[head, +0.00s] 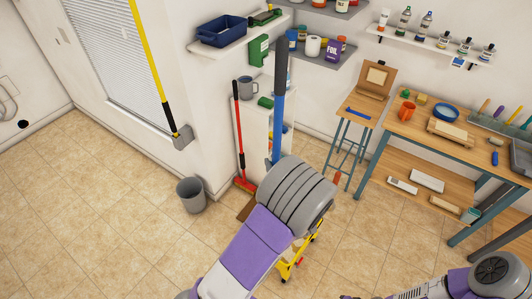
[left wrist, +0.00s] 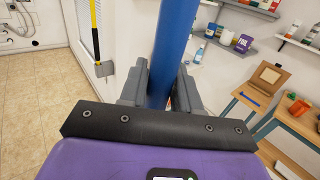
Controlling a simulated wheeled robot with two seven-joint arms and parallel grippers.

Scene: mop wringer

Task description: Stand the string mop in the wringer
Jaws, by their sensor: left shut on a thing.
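The string mop shows as an upright blue handle (head: 278,118) with a dark grip on top, in the head view. In the left wrist view, the blue handle (left wrist: 173,40) runs between the two grey fingers of my left gripper (left wrist: 162,80). That gripper is shut on the handle. In the head view my wrist hides its fingers and the lower handle; the mop's strings are not seen. A yellow frame with red bits (head: 289,271), probably the wringer, shows partly beside my left forearm. Whether the mop is in it is hidden. My right gripper is out of view.
A red broom (head: 238,125) leans near a white cabinet, with a grey bin (head: 190,194) left of it. A yellow pole (head: 150,60) is at the wall holder. A stool (head: 355,112) and workbench (head: 455,148) stand right. The left floor is open.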

